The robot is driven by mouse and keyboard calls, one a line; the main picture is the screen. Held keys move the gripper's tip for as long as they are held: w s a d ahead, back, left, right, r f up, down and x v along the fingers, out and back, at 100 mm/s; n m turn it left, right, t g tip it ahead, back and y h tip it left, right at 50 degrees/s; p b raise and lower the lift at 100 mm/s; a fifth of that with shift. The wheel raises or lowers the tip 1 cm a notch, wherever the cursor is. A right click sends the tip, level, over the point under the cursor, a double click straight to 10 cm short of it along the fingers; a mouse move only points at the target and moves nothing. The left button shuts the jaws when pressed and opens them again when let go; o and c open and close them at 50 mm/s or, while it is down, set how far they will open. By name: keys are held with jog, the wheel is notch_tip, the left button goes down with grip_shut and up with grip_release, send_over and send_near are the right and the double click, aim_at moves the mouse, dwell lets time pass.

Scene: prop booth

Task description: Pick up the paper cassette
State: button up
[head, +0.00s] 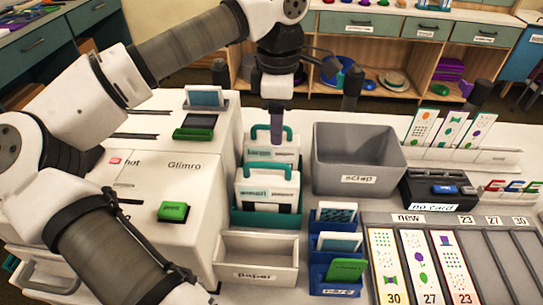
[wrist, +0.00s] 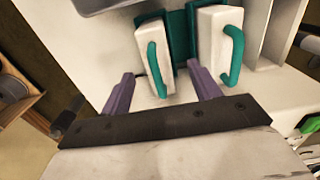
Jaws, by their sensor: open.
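Two white cassettes with teal handles stand one behind the other in a teal rack (head: 266,218). The rear cassette (head: 286,155) and the front cassette (head: 268,193) have small labels that are hard to read. In the wrist view the rear cassette (wrist: 155,38) is at left and the front cassette (wrist: 211,42) at right. My gripper (head: 277,138) is over the rear cassette in the head view. In the wrist view my open gripper (wrist: 161,80) has its purple fingers apart, with the rear cassette's handle (wrist: 155,68) between them. I cannot tell whether they touch it.
A grey scrap bin (head: 357,167) stands right of the rack. A white tray labelled paper (head: 257,273) is in front, with blue card holders (head: 336,263) beside it. A white printer-like machine (head: 165,190) stands close on the left. A black no-card box (head: 440,192) is farther right.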

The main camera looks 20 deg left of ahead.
aim_at(271, 154)
jog(key=f, duration=0.2)
jog(key=a+f+p, duration=0.1)
jog(key=f, duration=0.1)
jog(key=shift+w, duration=0.15)
jog(key=shift+d+f, duration=0.1)
jog(key=shift+f, duration=0.6)
grip_shut()
